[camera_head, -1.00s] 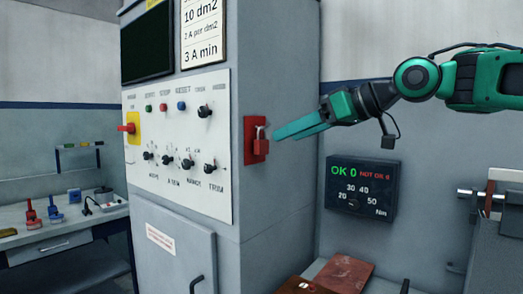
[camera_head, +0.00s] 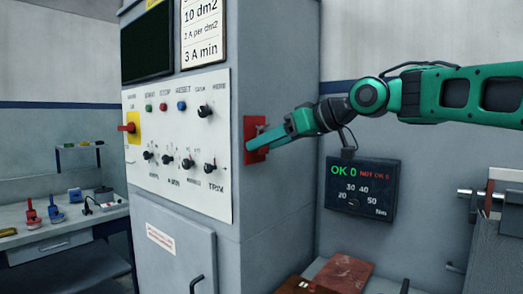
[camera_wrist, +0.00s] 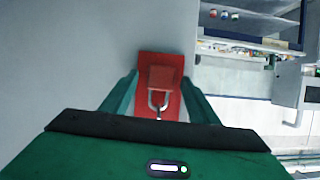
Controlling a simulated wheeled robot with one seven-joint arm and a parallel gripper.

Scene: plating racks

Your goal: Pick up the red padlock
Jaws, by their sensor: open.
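The red padlock (camera_wrist: 162,79) hangs by its silver shackle in front of a red plate (camera_wrist: 178,60) on the side of the grey cabinet. In the wrist view it lies between the two green fingers of my gripper (camera_wrist: 158,90), with a finger to its left and one to its right. The fingers stand apart, and I see no contact with the padlock. In the head view my gripper (camera_head: 255,144) is at the red plate (camera_head: 253,128) and hides most of the padlock.
The cabinet (camera_head: 280,200) has a white control panel (camera_head: 180,190) with knobs and buttons on its front. A dark display box (camera_head: 360,188) hangs on the wall below my arm. A workbench (camera_head: 60,235) with tools stands at the left.

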